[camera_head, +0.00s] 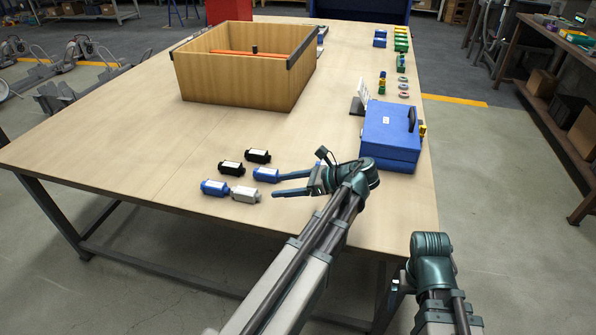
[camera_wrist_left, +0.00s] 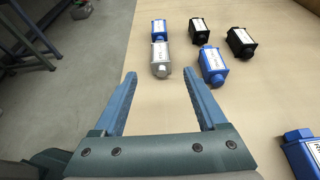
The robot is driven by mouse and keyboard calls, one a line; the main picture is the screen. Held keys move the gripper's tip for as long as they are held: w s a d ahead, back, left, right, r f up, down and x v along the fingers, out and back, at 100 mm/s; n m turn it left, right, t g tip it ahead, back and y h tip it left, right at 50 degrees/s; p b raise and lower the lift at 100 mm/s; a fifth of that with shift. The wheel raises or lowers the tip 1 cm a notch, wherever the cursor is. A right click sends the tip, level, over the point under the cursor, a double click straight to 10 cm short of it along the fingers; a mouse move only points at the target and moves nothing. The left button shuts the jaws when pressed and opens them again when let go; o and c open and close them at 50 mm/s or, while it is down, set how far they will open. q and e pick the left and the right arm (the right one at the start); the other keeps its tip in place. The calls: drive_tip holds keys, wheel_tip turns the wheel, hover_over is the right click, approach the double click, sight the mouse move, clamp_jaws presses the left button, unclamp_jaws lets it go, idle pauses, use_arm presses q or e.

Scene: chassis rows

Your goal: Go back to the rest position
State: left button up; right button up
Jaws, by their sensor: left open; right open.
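My left gripper (camera_head: 279,184) is low over the near part of the table, its open jaws pointing left. In the left wrist view its two blue-grey fingers (camera_wrist_left: 160,92) are spread with only bare tabletop between them. My right gripper (camera_head: 396,291) is at the lower right, beyond the table's front edge; its fingers are mostly hidden. Ahead of the left gripper lie a silver cylinder unit (camera_head: 245,194), blue ones (camera_head: 214,188) (camera_head: 266,174) and black ones (camera_head: 231,168) (camera_head: 258,156), none held. The silver unit (camera_wrist_left: 161,58) is nearly straight ahead.
A blue case (camera_head: 390,138) stands just behind the left wrist, beside a white upright card (camera_head: 363,92). A large wooden bin (camera_head: 240,85) stands farther back. Small coloured parts (camera_head: 401,45) line the table's right side. The table's left part is clear.

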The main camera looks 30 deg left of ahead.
sight(247, 191)
use_arm(q)
drive_tip(key=b+x, duration=0.5)
drive_tip(key=x, duration=0.7)
drive_tip(key=shift+f, duration=0.2)
drive_tip(key=shift+r, duration=0.15)
